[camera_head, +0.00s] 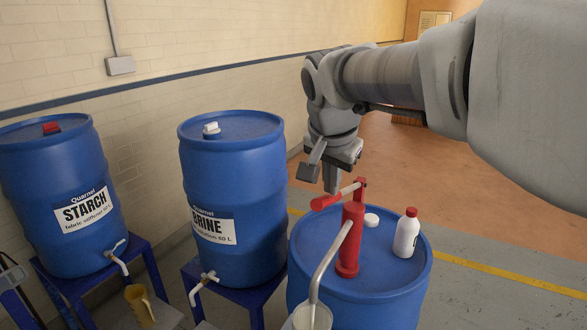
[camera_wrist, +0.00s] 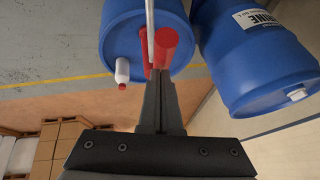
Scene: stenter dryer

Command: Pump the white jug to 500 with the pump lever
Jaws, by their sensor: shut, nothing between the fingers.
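The red hand pump (camera_head: 350,240) stands upright on the lid of the nearest blue drum (camera_head: 385,290). Its pump lever (camera_head: 338,195) reaches left from the pump's top, with a red grip at the end. The grey spout pipe (camera_head: 328,262) curves down to the white jug (camera_head: 312,317), cut off by the bottom edge; its level and any marks cannot be read. My gripper (camera_head: 331,188) points down, shut and empty, right by the lever; I cannot tell whether they touch. In the wrist view the shut fingers (camera_wrist: 160,78) overlap the red pump (camera_wrist: 166,45).
A white bottle with a red cap (camera_head: 406,235) and a white cap (camera_head: 371,220) are on the same drum. Blue BRINE (camera_head: 235,180) and STARCH (camera_head: 70,190) drums stand on blue stands to the left. A yellowish jug (camera_head: 139,305) is below a tap. Floor at right is clear.

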